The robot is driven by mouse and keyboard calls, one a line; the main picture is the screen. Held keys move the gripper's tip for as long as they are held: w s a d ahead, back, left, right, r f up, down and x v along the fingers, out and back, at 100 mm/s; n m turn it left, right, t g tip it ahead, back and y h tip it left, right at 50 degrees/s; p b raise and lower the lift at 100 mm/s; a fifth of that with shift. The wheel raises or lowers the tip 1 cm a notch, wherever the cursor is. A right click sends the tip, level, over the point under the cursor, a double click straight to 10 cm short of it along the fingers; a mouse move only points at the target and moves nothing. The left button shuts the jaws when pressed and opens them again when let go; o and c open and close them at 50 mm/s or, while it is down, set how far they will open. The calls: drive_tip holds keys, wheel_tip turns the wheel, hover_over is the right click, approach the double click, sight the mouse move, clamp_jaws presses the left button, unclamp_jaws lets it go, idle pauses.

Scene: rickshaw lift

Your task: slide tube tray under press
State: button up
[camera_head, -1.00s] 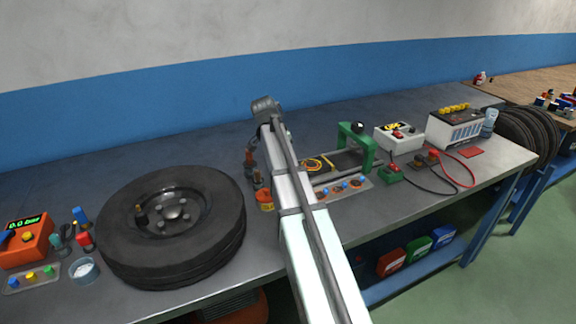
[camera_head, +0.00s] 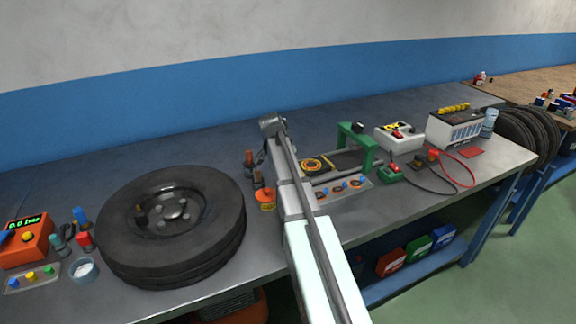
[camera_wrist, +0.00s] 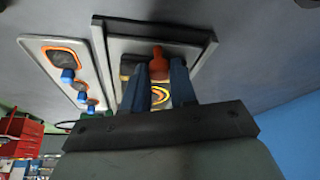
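The tube tray is a dark plate carrying a coiled orange-yellow ring (camera_head: 313,165), left of the green press frame (camera_head: 369,150) in the head view. In the wrist view the ring (camera_wrist: 160,95) shows between the two blue-grey fingers of my gripper (camera_wrist: 159,65). A red-orange knob (camera_wrist: 157,57) stands between the fingertips, with a finger on each side. I cannot tell whether the fingers press on it. In the head view my arm hides the gripper and the tray's left end.
A panel with several blue knobs (camera_head: 342,188) lies along the front of the tray. An orange pot (camera_head: 265,198) stands left of my arm, near a large tyre (camera_head: 170,225). A white box (camera_head: 399,136) and a battery (camera_head: 458,128) are right of the press.

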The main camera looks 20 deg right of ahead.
clamp_jaws()
drive_tip(key=d, duration=2)
drive_tip(key=shift+d, duration=0.35)
drive_tip(key=shift+o, duration=0.7)
unclamp_jaws()
drive_tip(key=shift+d, duration=0.1)
drive_tip(key=shift+o, duration=0.3)
drive_tip(key=shift+a+r, duration=0.1)
drive_tip(key=shift+a, duration=0.1)
